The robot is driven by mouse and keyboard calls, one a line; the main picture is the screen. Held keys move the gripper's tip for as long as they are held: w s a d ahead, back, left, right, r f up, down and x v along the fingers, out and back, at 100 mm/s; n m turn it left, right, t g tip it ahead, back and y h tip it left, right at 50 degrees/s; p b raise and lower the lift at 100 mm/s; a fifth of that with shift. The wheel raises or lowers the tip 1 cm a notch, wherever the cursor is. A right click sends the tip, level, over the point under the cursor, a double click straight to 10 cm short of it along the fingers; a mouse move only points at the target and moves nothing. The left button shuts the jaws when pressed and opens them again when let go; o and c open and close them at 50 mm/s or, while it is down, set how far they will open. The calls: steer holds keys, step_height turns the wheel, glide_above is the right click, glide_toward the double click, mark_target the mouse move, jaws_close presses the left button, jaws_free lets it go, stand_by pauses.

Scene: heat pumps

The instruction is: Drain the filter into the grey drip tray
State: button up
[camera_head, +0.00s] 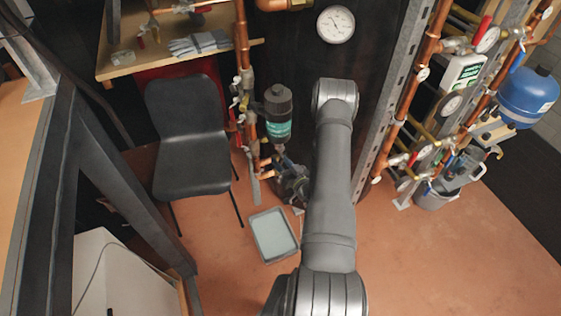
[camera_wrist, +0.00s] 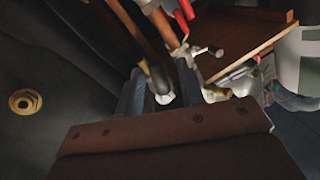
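The filter (camera_head: 278,112) is a dark upright canister with a teal label, mounted by the copper pipes left of my arm in the head view. The grey drip tray (camera_head: 272,235) lies on the floor below it, and its visible inside looks empty. In the head view my arm reaches up the middle, and I cannot make out my gripper's fingers there. In the wrist view my gripper (camera_wrist: 161,95) shows two dark fingers apart. A dark and yellow pipe part with a white end (camera_wrist: 164,98) shows between or behind them; contact cannot be told. The filter is not clearly identifiable in the wrist view.
A black chair (camera_head: 190,135) stands left of the filter. A bench with gloves (camera_head: 198,43) is behind it. A dark tank with a gauge (camera_head: 335,24) stands behind my arm. Copper pipework and a blue vessel (camera_head: 527,97) are at right. The floor at lower right is clear.

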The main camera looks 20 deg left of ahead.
steer(key=shift+w+a, duration=0.2)
steer(key=shift+a, duration=0.15)
steer(key=shift+c, duration=0.4)
jaws_close()
steer(key=shift+s+a+r+m+t, duration=0.35)
steer(key=shift+r+m+t, duration=0.25)
steer(key=shift+m, duration=2)
steer(key=shift+s+a+r+m+t, duration=0.3)
steer(key=shift+r+m+t, duration=0.35)
steer(key=shift+m, duration=1.95)
steer(key=shift+s+a+r+m+t, duration=0.4)
steer(key=shift+r+m, duration=0.35)
steer(key=shift+m, duration=1.85)
steer(key=shift+d, duration=0.1)
